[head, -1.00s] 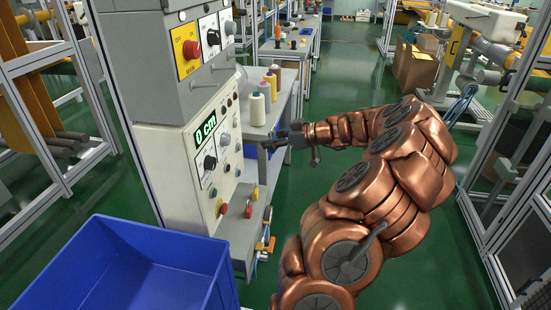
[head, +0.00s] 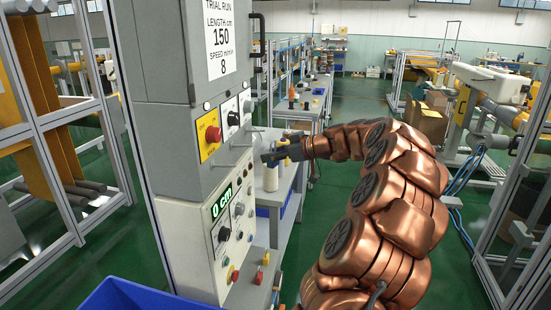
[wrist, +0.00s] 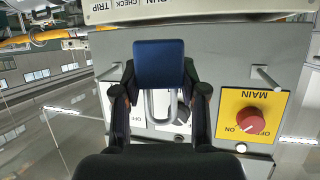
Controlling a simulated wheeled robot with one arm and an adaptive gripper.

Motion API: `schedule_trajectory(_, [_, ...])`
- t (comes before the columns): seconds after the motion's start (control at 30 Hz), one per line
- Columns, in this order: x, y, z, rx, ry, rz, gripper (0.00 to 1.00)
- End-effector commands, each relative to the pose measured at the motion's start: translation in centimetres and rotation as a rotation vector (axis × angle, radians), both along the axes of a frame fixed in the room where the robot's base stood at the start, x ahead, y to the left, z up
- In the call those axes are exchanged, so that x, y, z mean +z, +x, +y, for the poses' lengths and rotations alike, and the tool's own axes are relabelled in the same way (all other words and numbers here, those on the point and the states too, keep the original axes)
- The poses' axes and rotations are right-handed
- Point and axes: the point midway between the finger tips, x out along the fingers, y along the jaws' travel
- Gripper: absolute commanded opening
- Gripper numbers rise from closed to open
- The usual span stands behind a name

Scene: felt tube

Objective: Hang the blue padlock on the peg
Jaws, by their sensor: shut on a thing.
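The blue padlock (wrist: 159,63) is held between the two fingers of my gripper (wrist: 160,88) in the wrist view. Its metal shackle (wrist: 150,108) extends below the body in that picture. One metal peg (wrist: 266,77) sticks out of the grey cabinet face to the right of the padlock, and another peg (wrist: 107,72) shows to its left. The padlock is apart from both pegs. In the head view my gripper (head: 268,157) is beside the cabinet, where a thin peg (head: 240,147) shows; the padlock is too small to make out there.
The grey cabinet (head: 170,120) carries a red MAIN switch (head: 213,134) on a yellow plate, close to the right peg, and a display (head: 221,203) below. A blue bin (head: 140,296) stands at the bottom. A cone of yarn (head: 270,178) stands on the bench behind my gripper.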

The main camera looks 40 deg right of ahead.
Motion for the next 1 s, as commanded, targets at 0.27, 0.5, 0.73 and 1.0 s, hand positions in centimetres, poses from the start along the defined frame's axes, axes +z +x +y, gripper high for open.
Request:
schedule_trajectory(0.27, [0.1, 1.1, 0.7, 0.002, 0.001, -0.001, 0.07])
schedule_trajectory(0.5, [0.0, 2.1, 1.3, 0.002, 0.0, -0.001, 0.07])
schedule_trajectory(0.73, [-0.1, 3.0, 1.8, 0.0, 0.0, 0.0, 0.07])
schedule_trajectory(1.0, [-0.3, 4.2, 2.5, 0.003, 0.0, 0.0, 0.07])
